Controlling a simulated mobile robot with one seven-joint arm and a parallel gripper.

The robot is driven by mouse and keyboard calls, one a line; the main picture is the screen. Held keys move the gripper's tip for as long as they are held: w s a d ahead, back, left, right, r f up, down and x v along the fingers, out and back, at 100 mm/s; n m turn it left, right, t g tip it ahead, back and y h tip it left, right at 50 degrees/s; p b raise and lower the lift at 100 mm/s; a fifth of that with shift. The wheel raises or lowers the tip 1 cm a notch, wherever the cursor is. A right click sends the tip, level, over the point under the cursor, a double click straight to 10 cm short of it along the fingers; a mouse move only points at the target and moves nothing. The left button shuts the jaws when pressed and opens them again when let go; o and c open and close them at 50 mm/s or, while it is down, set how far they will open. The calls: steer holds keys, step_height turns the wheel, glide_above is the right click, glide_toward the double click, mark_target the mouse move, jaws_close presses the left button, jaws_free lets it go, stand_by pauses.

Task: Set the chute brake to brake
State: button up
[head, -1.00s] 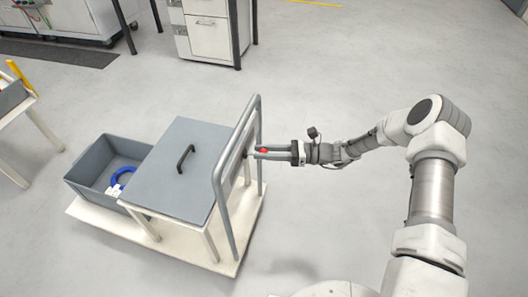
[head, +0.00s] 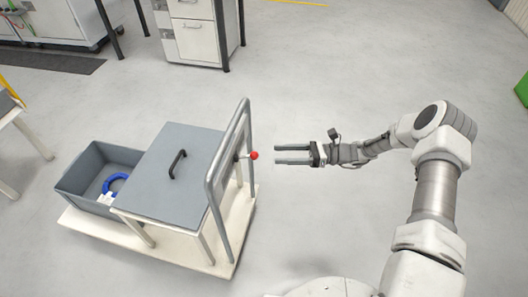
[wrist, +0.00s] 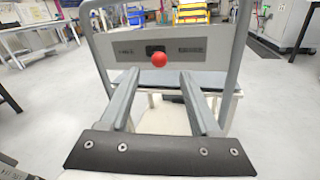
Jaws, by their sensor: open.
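The chute brake lever's red ball knob (head: 253,155) sticks out from the handle end of the trolley, and it shows in the wrist view (wrist: 159,60) in front of a dark slot in the grey plate (wrist: 204,48). There are labels left and right of the slot, too small to read. The knob looks near the middle of the slot; I cannot tell the exact setting. My gripper (head: 278,155) is open and empty, a short gap to the right of the knob. In the wrist view the open fingers (wrist: 160,76) point towards the plate, with the knob between and beyond their tips.
The trolley's grey tubular handle frame (head: 212,200) stands around the plate. A grey lid (head: 160,185) with a black handle lies behind it, then a grey bin (head: 85,165) holding a blue ring (head: 115,183). Free floor lies around my arm. Cabinets (head: 200,35) stand at the back.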

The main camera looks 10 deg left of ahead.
steer(key=w+d, duration=0.1)
steer(key=d, duration=0.7)
steer(key=shift+w+d+p, duration=0.2)
steer(key=shift+w+p, duration=0.05)
steer(key=shift+p, duration=0.05)
steer(key=s+d+r+n+h, duration=0.1)
steer(key=s+r+n+h, duration=0.45)
steer(key=r, duration=0.45)
steer(key=s+d+r+n+h, duration=0.1)
steer(key=s+r+n+h, duration=0.4)
steer(key=r, duration=0.6)
steer(key=s+d+r+n+t+h, duration=0.4)
steer(key=s+r+t, duration=0.15)
steer(key=s, duration=0.25)
steer(key=s+d+r+n+t+h, duration=0.35)
steer(key=s+r, duration=0.25)
steer(key=s, duration=0.2)
step_height(320, 180, up, 18)
steer(key=p, duration=1.9)
steer(key=shift+w+a+r, duration=0.15)
steer(key=shift+r, duration=0.1)
steer(key=shift+c, duration=1.1)
steer(key=shift+f, duration=0.1)
